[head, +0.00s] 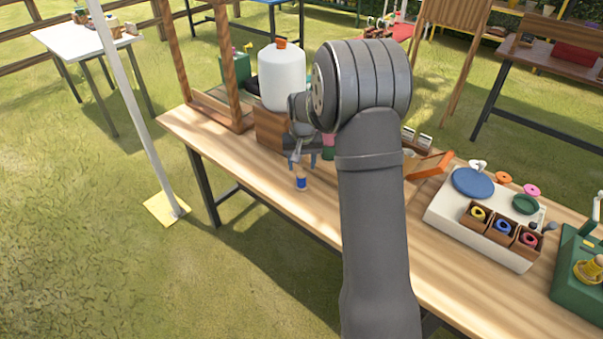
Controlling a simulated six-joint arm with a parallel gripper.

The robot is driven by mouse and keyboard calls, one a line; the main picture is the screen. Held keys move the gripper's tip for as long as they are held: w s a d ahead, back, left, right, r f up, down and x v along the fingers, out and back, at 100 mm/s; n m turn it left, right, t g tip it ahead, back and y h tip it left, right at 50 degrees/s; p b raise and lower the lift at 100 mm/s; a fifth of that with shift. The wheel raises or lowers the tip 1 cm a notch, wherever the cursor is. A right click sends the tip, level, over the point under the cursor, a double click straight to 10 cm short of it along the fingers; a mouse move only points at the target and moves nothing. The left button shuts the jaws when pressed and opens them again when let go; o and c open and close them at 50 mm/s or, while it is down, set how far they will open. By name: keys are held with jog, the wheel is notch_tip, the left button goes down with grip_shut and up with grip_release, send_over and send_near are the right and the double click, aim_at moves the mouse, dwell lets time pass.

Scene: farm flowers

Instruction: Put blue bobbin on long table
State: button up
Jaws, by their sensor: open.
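The blue bobbin (301,183), a small spool with a blue middle and a pale tan top, stands upright on the long wooden table (260,177), near its front edge. My gripper (302,162) is just above the bobbin, pointing down with its fingers apart. Nothing shows between the fingers. I cannot tell whether the fingertips touch the top of the bobbin. My arm hides the middle of the table and part of what stands behind it.
Behind my gripper are a white jug (282,76) and a wooden block (271,128). A wooden frame (232,90) stands to their left. On the right lie a white board (480,236) with discs and rings, and a green box (580,275). The table's front left is clear.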

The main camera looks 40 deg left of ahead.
aim_at(302, 173)
jog(key=r, duration=0.5)
jog(key=shift+s+d, duration=0.2)
jog(key=f, duration=0.8)
jog(key=w+a+f, duration=0.1)
jog(key=f, duration=0.3)
jog(key=shift+f, duration=0.4)
notch_tip(302, 173, up, 4)
jog(key=shift+f, duration=0.1)
jog(key=shift+r, duration=0.4)
